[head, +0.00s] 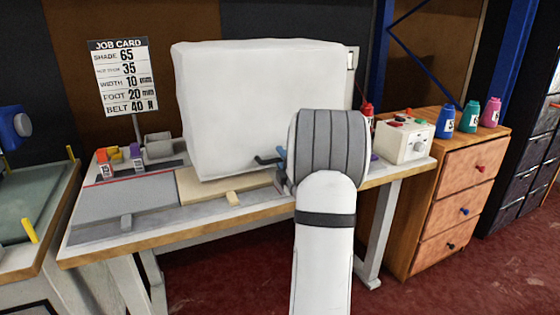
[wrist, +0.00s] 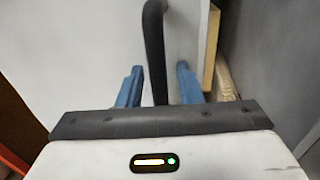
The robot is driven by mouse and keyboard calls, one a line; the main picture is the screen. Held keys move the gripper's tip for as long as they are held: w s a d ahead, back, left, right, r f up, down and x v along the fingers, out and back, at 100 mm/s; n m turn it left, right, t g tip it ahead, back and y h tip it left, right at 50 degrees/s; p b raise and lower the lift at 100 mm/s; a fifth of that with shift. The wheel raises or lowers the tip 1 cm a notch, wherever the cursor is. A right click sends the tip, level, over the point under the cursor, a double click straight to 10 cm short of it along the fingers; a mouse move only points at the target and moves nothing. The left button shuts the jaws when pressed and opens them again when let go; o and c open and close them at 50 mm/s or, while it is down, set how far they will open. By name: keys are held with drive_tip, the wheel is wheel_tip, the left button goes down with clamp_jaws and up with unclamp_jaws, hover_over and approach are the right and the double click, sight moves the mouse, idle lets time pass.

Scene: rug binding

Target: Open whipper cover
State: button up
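The whipper cover (head: 260,100) is a big white box standing on the bench in the head view; it looks closed. A dark bar handle (head: 264,161) sticks out at its lower front. My gripper (head: 280,167) is at this handle, partly hidden behind my own wrist. In the wrist view the dark handle (wrist: 154,45) runs between the two blue fingers of my gripper (wrist: 158,72). The fingers are apart, with a gap on either side of the handle. The pale cover surface (wrist: 70,55) fills the left of that view.
The bench (head: 170,239) has a wooden front edge and grey plates at left. A white control box (head: 404,143) stands right of the cover. A wooden drawer cabinet (head: 455,190) with coloured bottles is further right. A job card (head: 123,78) stands behind at left.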

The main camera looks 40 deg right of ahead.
drive_tip(key=shift+c, duration=0.5)
clamp_jaws()
drive_tip(key=shift+a, duration=0.1)
drive_tip(key=shift+r, duration=0.1)
